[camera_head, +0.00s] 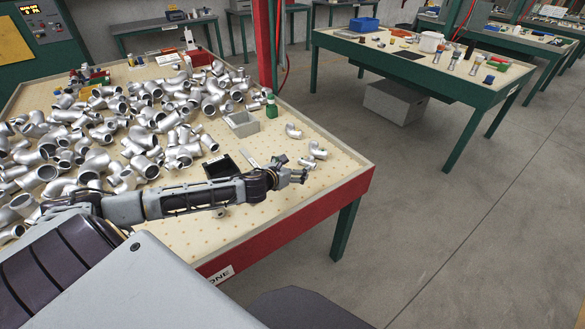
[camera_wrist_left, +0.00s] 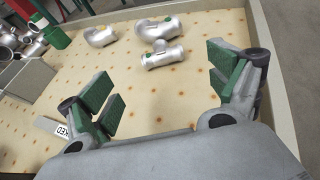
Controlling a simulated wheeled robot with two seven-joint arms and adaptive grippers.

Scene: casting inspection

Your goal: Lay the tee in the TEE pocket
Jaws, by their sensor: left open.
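A silver tee (camera_wrist_left: 163,57) with a green mark lies on the dotted tabletop in the left wrist view, ahead of my left gripper (camera_wrist_left: 165,86). The gripper is open and empty, its green pads wide apart, and the tee is beyond the fingertips. A second silver fitting with a green mark (camera_wrist_left: 158,28) lies just behind the tee, and a silver elbow (camera_wrist_left: 100,37) lies to their left. In the head view the left gripper (camera_head: 297,176) is over the table's right part, close to the tee (camera_head: 306,162). I cannot make out a TEE pocket. My right gripper is not in view.
Many silver fittings (camera_head: 95,160) are heaped on the table's left. A raised rim (camera_head: 345,181) edges the table. Bare tabletop lies along the front.

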